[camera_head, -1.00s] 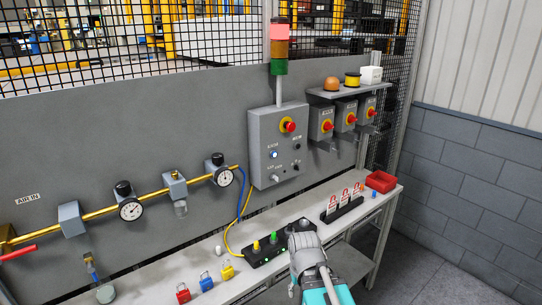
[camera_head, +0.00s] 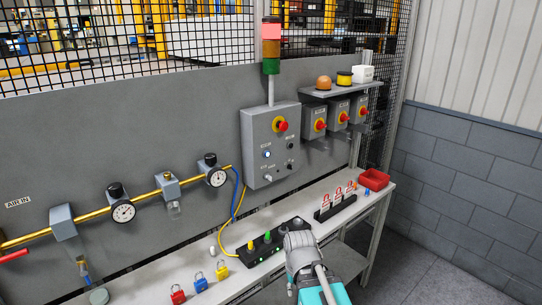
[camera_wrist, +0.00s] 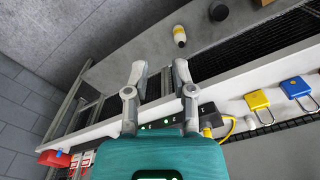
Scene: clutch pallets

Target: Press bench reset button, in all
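A black button box (camera_head: 262,255) lies on the bench, with a yellow button (camera_head: 251,246) and a green button (camera_head: 267,237) on top and small green lights on its front. Its right end is partly hidden behind my gripper (camera_head: 298,232). In the wrist view the two fingers of my gripper (camera_wrist: 159,70) are apart with nothing between them; the black box (camera_wrist: 208,116) shows behind them. I cannot read which button is reset.
A rack of red-and-white tags (camera_head: 337,208) and a red bin (camera_head: 374,180) are to the right. Gauges and yellow pipe line the wall.

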